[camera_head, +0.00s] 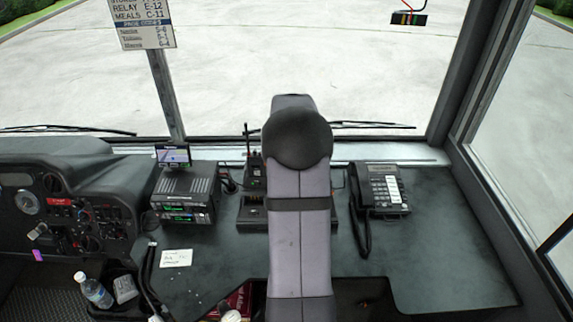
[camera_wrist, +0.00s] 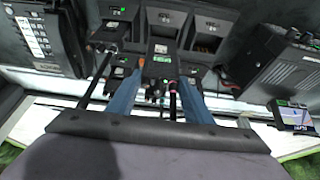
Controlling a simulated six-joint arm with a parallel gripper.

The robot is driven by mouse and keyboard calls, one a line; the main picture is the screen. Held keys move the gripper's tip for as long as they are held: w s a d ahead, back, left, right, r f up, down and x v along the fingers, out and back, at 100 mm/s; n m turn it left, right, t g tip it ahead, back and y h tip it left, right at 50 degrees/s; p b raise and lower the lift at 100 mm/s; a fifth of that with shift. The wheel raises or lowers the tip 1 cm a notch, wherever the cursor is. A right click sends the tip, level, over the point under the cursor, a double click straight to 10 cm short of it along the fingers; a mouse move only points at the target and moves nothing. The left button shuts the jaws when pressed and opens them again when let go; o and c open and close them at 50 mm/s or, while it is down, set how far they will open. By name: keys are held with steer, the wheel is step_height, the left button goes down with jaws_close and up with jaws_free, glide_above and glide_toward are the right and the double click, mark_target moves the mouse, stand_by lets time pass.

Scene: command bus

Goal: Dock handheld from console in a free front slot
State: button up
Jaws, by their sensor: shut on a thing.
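The dock is a black charging console; its left part (camera_head: 252,216) shows in the head view, with my arm hiding the middle. In the wrist view its front slots lie along the top, and the slot at right (camera_wrist: 205,42) looks empty. My gripper (camera_wrist: 157,98) has its blue fingers on either side of a dark handheld (camera_wrist: 155,72) with a thin antenna, held over the dock. How far its base is from a slot I cannot tell. Another upright handheld (camera_head: 254,166) with an antenna stands at the back left of the dock.
A desk phone (camera_head: 383,189) with a coiled cord is right of the dock. A radio stack (camera_head: 186,195) with a small screen (camera_head: 173,155) is left of it. The right end of the dashboard (camera_head: 450,250) is clear.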

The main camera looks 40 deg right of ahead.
steer(key=shift+f+b, duration=1.15)
steer(key=shift+f, duration=0.55)
steer(key=shift+f+b, duration=1.2)
steer(key=shift+f, duration=0.85)
stand_by(0.9)
steer(key=o, duration=2)
steer(key=shift+a, duration=0.1)
step_height(320, 180, up, 7)
steer(key=p, duration=0.5)
